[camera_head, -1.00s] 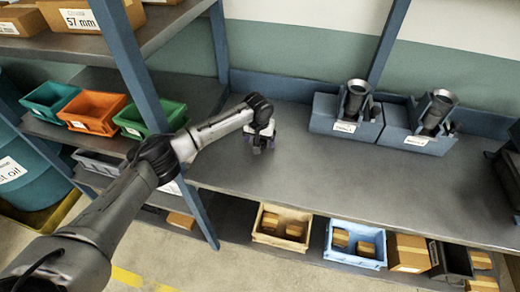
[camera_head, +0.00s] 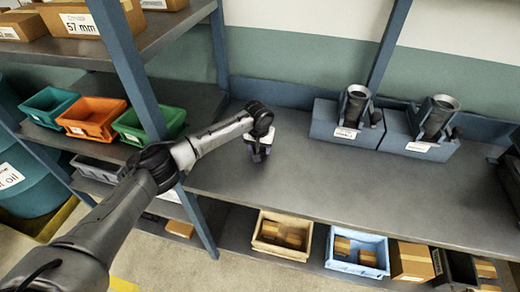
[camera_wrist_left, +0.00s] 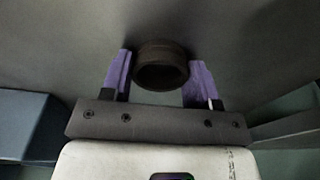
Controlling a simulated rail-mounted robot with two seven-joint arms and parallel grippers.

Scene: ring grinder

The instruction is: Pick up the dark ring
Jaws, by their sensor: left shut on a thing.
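The dark ring (camera_wrist_left: 161,66) is a short brown-black cylinder in the left wrist view, between the two purple fingers of my left gripper (camera_wrist_left: 160,76). The left gripper is shut on it. In the head view my left gripper (camera_head: 258,156) points down over the left part of the grey workbench (camera_head: 330,195). The ring is too small and hidden there to make out. I cannot tell whether it still touches the bench. My right gripper is not in view.
Two blue-grey machines with dark funnels (camera_head: 355,105) (camera_head: 438,118) stand at the back of the bench. A blue post (camera_head: 130,75) and shelf with colored bins (camera_head: 90,118) are at left. Boxes and bins (camera_head: 282,235) sit below. The bench middle is clear.

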